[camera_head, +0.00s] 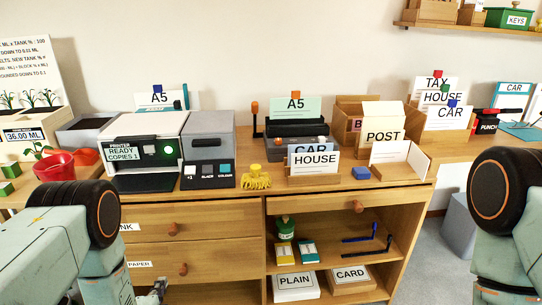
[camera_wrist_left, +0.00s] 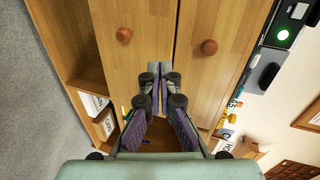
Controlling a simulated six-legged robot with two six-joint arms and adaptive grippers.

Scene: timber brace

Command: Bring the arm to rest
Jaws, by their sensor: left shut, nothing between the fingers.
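My left gripper (camera_wrist_left: 159,82) shows in the left wrist view with its purple-grey fingers together and nothing between them. It is in front of the wooden cabinet's drawer fronts (camera_wrist_left: 213,20), and I cannot tell the gap to them. In the head view only a small part of this gripper (camera_head: 155,292) shows at the bottom edge, low in front of the drawers. My left arm comes in from the lower left, bent at a dark round joint. My right arm shows at the right edge, but its gripper is out of view.
Drawer knobs (camera_head: 173,229) stick out in front. An open shelf with PLAIN (camera_head: 295,285) and CARD (camera_head: 351,275) boxes is right of the drawers.

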